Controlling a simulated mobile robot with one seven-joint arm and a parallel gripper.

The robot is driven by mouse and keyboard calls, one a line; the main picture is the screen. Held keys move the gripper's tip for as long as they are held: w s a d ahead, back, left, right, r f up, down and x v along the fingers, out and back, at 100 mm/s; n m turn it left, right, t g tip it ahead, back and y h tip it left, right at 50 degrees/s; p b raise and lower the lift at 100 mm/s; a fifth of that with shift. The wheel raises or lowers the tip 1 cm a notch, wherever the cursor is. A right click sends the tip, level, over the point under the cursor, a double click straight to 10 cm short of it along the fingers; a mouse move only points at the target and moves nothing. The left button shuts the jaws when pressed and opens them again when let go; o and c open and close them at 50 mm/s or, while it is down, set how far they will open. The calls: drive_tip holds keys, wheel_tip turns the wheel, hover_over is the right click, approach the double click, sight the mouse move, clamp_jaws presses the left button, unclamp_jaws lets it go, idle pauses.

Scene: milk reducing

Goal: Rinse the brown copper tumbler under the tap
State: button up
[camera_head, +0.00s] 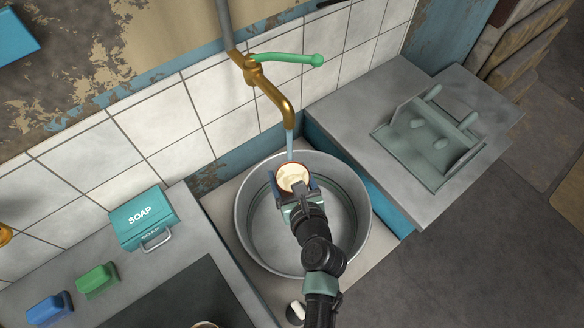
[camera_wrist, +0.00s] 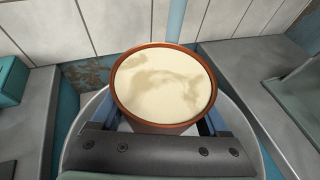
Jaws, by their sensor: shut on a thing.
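The brown copper tumbler (camera_wrist: 164,88) is held upright in my gripper (camera_head: 295,190), which is shut around its sides. The tumbler shows from above in the head view (camera_head: 292,178), over the far part of the round metal basin (camera_head: 352,237). It looks full of a cream-coloured, milky liquid with darker swirls. The brass tap (camera_head: 279,97) has a green lever (camera_head: 290,58). A blue stream of water (camera_head: 290,146) runs down from the spout to the tumbler's far rim. In the wrist view the stream (camera_wrist: 177,20) appears behind the tumbler; whether it enters is unclear.
A teal soap box (camera_head: 143,217), a green block (camera_head: 97,279) and a blue block (camera_head: 49,309) stand on the left counter. A grey-green rack (camera_head: 425,139) is on the right counter. The tiled wall (camera_head: 150,135) is close behind the basin.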

sight(284, 196)
drive_tip(key=shift+s+a+r+p, duration=0.1)
drive_tip(key=shift+s+a+p, duration=0.15)
drive_tip(key=shift+s, duration=0.45)
drive_tip(key=shift+s+a+f+p, duration=0.1)
drive_tip(key=shift+s+a+p, duration=0.1)
drive_tip(key=shift+s, duration=0.5)
drive_tip(key=shift+s+a+r+p, duration=0.15)
drive_tip(key=shift+s+a, duration=0.1)
drive_tip(key=shift+s, duration=0.45)
drive_tip(key=s+a+r+p, duration=0.1)
drive_tip(key=s+r+p, duration=0.3)
drive_tip(key=p, duration=0.1)
drive_tip(key=shift+s+a, duration=0.3)
drive_tip(key=shift+s, duration=0.05)
idle(0.3)
